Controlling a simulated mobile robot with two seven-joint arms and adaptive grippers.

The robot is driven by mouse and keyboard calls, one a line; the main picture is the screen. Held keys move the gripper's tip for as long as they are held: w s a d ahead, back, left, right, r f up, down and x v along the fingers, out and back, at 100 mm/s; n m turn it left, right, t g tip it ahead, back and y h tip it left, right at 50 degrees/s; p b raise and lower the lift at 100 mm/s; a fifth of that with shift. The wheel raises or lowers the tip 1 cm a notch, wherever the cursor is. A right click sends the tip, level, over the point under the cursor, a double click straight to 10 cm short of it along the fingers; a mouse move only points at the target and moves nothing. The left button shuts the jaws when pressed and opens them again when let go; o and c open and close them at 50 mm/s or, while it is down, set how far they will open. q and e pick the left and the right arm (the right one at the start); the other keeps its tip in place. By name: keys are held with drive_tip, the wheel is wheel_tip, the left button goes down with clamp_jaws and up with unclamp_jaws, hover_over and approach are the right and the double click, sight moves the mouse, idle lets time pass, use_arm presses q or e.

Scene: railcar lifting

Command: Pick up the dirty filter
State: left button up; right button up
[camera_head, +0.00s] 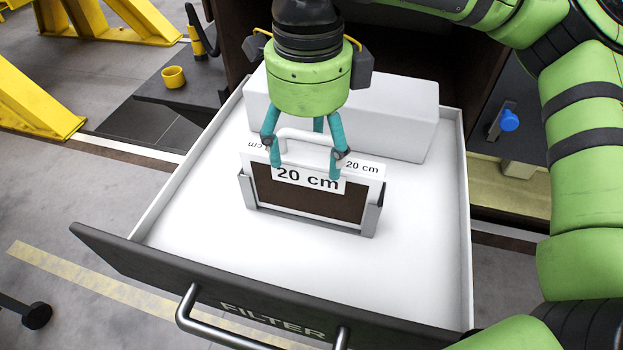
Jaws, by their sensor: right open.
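The dirty filter (305,197) is a brown panel in a white frame with "20 cm" labels and a white handle on top. It stands upright in a grey metal holder (369,219) inside the open drawer. My right gripper (308,165) is directly above the filter, pointing down, its teal fingers open around the handle (300,138). The fingertips reach down to about the top edge of the frame; I cannot tell whether they touch it. My left gripper is not in view.
The drawer (422,270) has white walls and a dark front marked "FILTER" with a metal handle (230,335). A white block (400,115) lies at the drawer's back. A yellow cup (174,77) and a blue knob (509,120) are outside it. The drawer floor around the holder is clear.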

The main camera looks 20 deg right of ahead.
sight(310, 161)
drive_tip(key=f, duration=0.1)
drive_tip(key=f+p, duration=0.2)
drive_tip(key=shift+w+d+f, duration=0.1)
drive_tip(key=shift+w+f, duration=0.2)
drive_tip(key=shift+f, duration=0.55)
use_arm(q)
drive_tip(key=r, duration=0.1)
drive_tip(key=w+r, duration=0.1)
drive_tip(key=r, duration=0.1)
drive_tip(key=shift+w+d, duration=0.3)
use_arm(e)
clamp_jaws()
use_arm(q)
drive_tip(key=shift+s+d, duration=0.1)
